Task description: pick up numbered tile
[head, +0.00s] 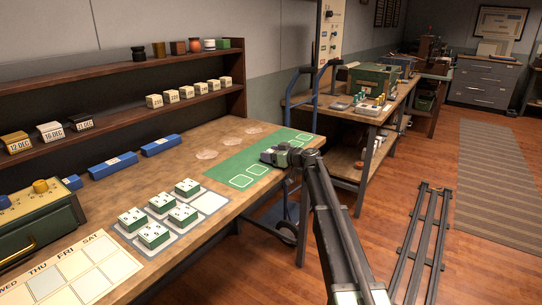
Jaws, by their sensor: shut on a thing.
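Several numbered tiles (183,212), green blocks with white tops, sit in the marked squares of a pale tray sheet (213,208) on the wooden bench. The square at the sheet's right end is bare. My gripper (272,156) is well to the right of them, over the green mat (222,170) near the bench's front edge. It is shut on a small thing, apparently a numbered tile. The gripper hides most of it, and its number cannot be read. I cannot tell whether it touches the mat.
The mat has white outlined squares, with bare ones near my gripper. Blue blocks (161,145) lie at the back of the bench. A shelf (120,110) with date blocks and jars stands behind. A green machine (40,215) and weekday chart (75,268) are at left.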

